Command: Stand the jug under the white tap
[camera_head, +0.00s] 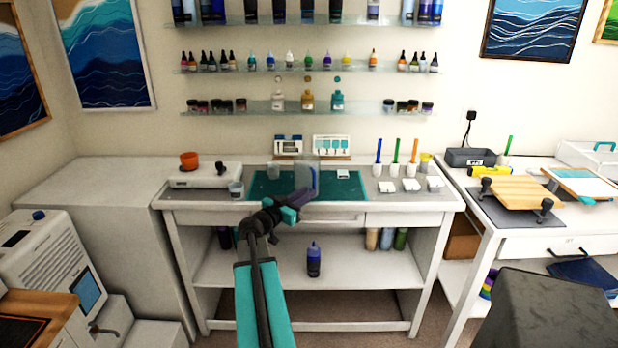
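A clear, pale jug (312,176) shows at the middle of the workbench, over the teal mat (262,186). My gripper (299,198) is at the jug's lower front, overlapping it in this view. The fingers are too small and dark to tell whether they are open or shut on the jug. I cannot tell whether the jug rests on the mat or is held. A white bottle-like dispenser (278,101) stands on the lowest wall shelf, left of an amber one (308,101) and a teal one (337,101).
A clear cup (273,171) stands left of the jug. A small grey cup (236,189) and a white scale-like device (198,178) with an orange cup (189,160) are further left. White containers (387,187) and coloured sticks stand right. A dark block (545,310) fills the lower right.

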